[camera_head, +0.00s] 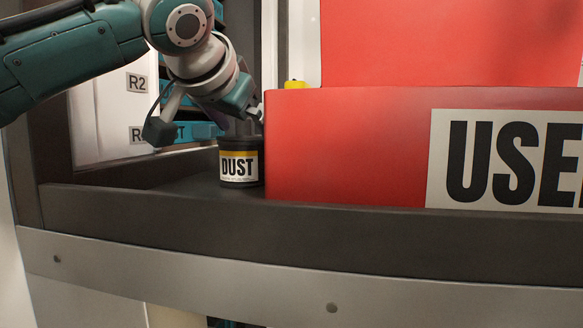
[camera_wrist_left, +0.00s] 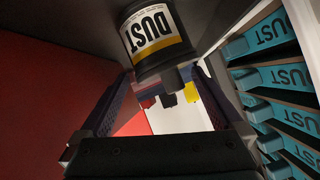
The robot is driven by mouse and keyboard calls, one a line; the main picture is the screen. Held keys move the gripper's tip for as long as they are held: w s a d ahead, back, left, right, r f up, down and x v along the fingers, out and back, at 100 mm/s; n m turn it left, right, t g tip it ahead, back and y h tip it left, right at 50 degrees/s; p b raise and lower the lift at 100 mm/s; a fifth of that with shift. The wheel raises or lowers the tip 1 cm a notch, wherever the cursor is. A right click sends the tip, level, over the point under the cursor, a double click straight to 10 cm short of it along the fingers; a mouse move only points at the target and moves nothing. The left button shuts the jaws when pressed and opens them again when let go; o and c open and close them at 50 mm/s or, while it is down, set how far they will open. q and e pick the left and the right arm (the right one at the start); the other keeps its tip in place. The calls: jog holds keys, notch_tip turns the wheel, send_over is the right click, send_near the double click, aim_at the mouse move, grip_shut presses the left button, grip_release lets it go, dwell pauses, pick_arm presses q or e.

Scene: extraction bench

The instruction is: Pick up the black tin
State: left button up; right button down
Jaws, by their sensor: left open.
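The black tin (camera_head: 239,182) stands upright on the dark bench, close against the left side of the red box. Its white label with a yellow band reads DUST. In the left wrist view the tin (camera_wrist_left: 158,62) appears upside down at the top middle. My left gripper (camera_head: 242,128) is just above the tin's top in the head view, with its fingers mostly hidden there. In the left wrist view the left gripper (camera_wrist_left: 165,82) is open, its two fingers spread on either side of the tin's lid end. I cannot tell whether they touch it. My right gripper is not in view.
The large red box (camera_head: 345,150) with a white USE... sign (camera_head: 510,160) fills the bench to the right. A yellow object (camera_head: 295,85) shows behind it. Teal DUST-labelled bins (camera_wrist_left: 270,76) sit in a rack on the other side. The bench's raised front edge (camera_head: 200,217) runs before the tin.

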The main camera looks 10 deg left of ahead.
pick_arm(q)
jog(key=shift+w+f, duration=0.1)
jog(key=shift+w, duration=0.15)
jog(key=shift+f, duration=0.2)
grip_shut()
dwell(0.6)
